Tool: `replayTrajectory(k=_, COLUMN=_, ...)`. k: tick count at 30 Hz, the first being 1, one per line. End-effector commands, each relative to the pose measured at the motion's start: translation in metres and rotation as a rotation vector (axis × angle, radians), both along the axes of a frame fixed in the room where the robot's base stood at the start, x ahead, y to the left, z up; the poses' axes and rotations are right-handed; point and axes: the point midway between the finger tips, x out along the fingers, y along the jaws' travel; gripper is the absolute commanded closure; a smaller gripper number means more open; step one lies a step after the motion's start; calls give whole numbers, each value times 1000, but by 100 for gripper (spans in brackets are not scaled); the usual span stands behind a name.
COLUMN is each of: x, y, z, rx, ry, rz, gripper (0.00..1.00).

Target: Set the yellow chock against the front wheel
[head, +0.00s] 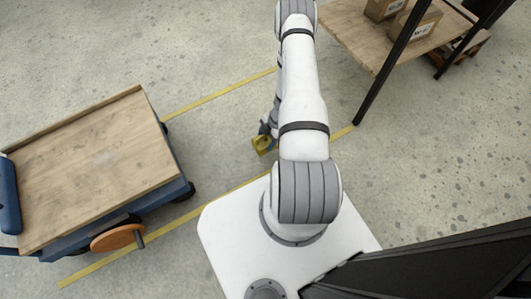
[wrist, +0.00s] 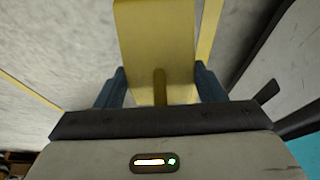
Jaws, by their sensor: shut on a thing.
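The yellow chock (head: 262,145) is in my gripper (head: 266,130), largely behind my arm in the head view. A cart with a wooden top (head: 95,165) and blue frame is at the left, apart from the chock. I cannot tell which wheel is the front one.
An orange disc (head: 117,238) sits at the cart's near side. Yellow lines (head: 215,97) mark the concrete floor. A wooden table (head: 365,35) with cardboard boxes (head: 415,22) and dark legs stands at the upper right. Floor between cart and chock looks clear.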

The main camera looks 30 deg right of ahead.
Motion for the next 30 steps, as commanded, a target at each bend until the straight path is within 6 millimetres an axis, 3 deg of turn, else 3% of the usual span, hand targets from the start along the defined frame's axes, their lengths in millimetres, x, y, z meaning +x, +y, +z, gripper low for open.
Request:
replayTrajectory(k=6, x=0, y=1, z=-44, rx=1, ry=0, rz=-1, gripper=70)
replayTrajectory(k=16, x=0, y=1, z=-83, rx=1, ry=0, rz=-1, gripper=70)
replayTrajectory(k=29, x=0, y=2, z=-90, rx=1, ry=0, rz=-1, gripper=70)
replayTrajectory(k=30, x=0, y=2, z=-89, rx=1, ry=1, rz=-1, gripper=34)
